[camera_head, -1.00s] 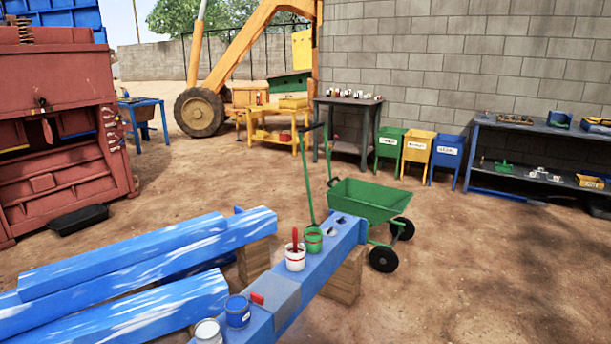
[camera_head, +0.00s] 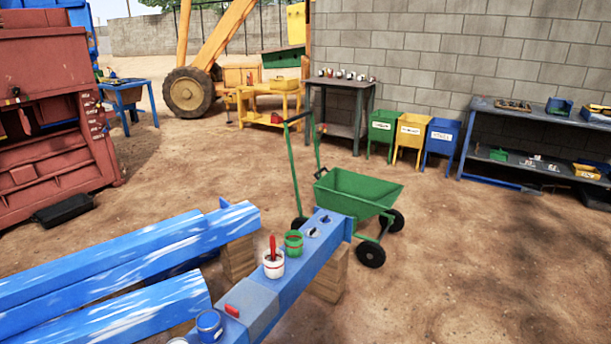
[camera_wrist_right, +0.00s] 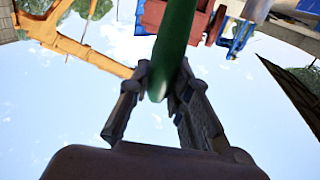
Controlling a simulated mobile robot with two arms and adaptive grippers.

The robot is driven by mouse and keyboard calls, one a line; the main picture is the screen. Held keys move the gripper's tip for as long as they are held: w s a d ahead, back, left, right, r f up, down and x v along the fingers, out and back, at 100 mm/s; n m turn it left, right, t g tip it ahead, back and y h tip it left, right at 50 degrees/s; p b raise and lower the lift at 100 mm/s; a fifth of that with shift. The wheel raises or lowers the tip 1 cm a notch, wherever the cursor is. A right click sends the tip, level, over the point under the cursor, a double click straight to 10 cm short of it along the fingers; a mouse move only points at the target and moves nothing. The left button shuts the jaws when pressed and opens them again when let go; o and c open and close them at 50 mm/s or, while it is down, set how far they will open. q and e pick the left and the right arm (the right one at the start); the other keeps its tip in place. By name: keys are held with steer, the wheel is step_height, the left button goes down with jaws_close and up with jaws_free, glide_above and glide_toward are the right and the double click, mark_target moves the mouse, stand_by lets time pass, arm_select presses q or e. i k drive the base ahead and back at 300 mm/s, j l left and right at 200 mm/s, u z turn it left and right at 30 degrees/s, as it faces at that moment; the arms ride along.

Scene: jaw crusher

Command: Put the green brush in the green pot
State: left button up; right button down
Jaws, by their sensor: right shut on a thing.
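The green pot (camera_head: 293,243) stands on the blue beam (camera_head: 310,262), just behind a white pot (camera_head: 273,264) that has a red-handled brush (camera_head: 272,246) in it. In the right wrist view my right gripper (camera_wrist_right: 162,85) is shut on a long green handle (camera_wrist_right: 177,35), which I take to be the green brush; its far end runs out of the picture. Neither gripper shows in the head view, so how far the brush is from the pot cannot be seen. My left gripper is out of view.
A blue pot (camera_head: 209,326) and a red-handled thing (camera_head: 232,310) are at the beam's near end. A green wheelbarrow (camera_head: 360,194) stands behind the beam. Blue-painted timbers (camera_head: 110,265) lie on the left. Open dirt ground (camera_head: 480,270) lies to the right.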

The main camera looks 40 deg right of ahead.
mark_target(294, 251)
steer(key=i+l, duration=0.1)
steer(key=l, duration=0.4)
steer(key=i+l, duration=0.1)
steer(key=l, duration=0.4)
steer(key=i+l, duration=0.1)
steer(key=l, duration=0.4)
steer(key=i+l, duration=0.1)
steer(key=l, duration=0.95)
steer(key=i+l, duration=0.15)
steer(key=l, duration=0.35)
steer(key=i+l, duration=0.1)
steer(key=l, duration=0.4)
